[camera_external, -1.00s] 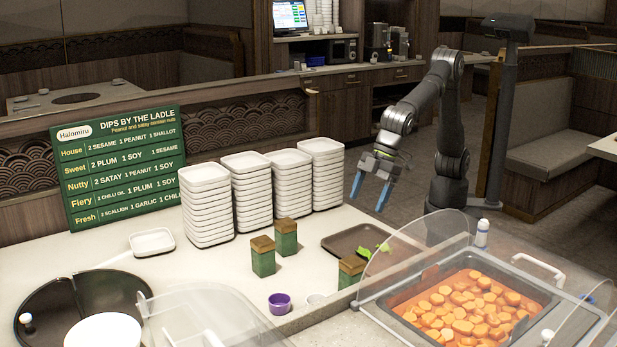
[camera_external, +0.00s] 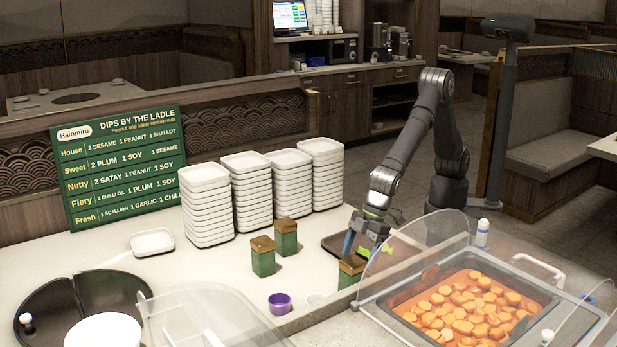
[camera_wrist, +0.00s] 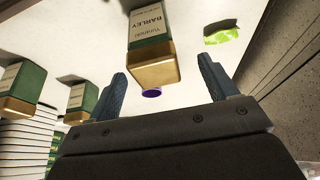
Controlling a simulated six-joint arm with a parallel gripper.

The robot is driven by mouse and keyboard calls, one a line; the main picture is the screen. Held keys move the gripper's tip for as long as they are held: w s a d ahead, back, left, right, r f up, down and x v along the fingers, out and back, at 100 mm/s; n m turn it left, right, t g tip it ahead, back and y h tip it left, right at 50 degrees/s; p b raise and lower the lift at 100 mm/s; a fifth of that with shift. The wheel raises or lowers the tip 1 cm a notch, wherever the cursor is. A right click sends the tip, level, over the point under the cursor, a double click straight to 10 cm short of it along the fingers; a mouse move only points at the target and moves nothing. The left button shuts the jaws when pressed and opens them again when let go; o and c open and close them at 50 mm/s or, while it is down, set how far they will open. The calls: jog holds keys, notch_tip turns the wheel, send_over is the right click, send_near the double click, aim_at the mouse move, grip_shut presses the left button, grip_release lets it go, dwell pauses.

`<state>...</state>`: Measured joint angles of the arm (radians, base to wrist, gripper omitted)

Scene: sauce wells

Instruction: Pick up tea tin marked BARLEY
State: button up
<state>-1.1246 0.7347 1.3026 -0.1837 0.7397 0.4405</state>
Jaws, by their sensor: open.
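The tea tin marked BARLEY (camera_wrist: 150,35), green with a gold-brown lid, shows its label in the wrist view, between my open fingers (camera_wrist: 162,67) and beyond their tips. It appears to be the front right tin (camera_external: 350,272) in the external view, partly behind the clear guard. My gripper (camera_external: 361,245) is low, just behind that tin, with its fingers pointing down and partly hidden. I see nothing held. Two similar tins stand to the left, one nearer (camera_external: 263,258) and one farther back (camera_external: 286,238); their labels are not readable.
A purple cup (camera_external: 279,303) stands left of the front tin. Stacks of white dishes (camera_external: 207,205) stand behind. A clear guard (camera_external: 408,245) covers the orange food pan at right.

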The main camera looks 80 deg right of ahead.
aim_at(350, 270)
jog(key=shift+w+x, duration=0.2)
jog(key=shift+x, duration=1.25)
jog(key=shift+w+x, duration=0.2)
jog(key=shift+x, duration=1.25)
jog(key=shift+d+r, duration=0.1)
jog(key=shift+r, duration=0.05)
jog(key=c, duration=1.2)
jog(key=shift+o, duration=0.2)
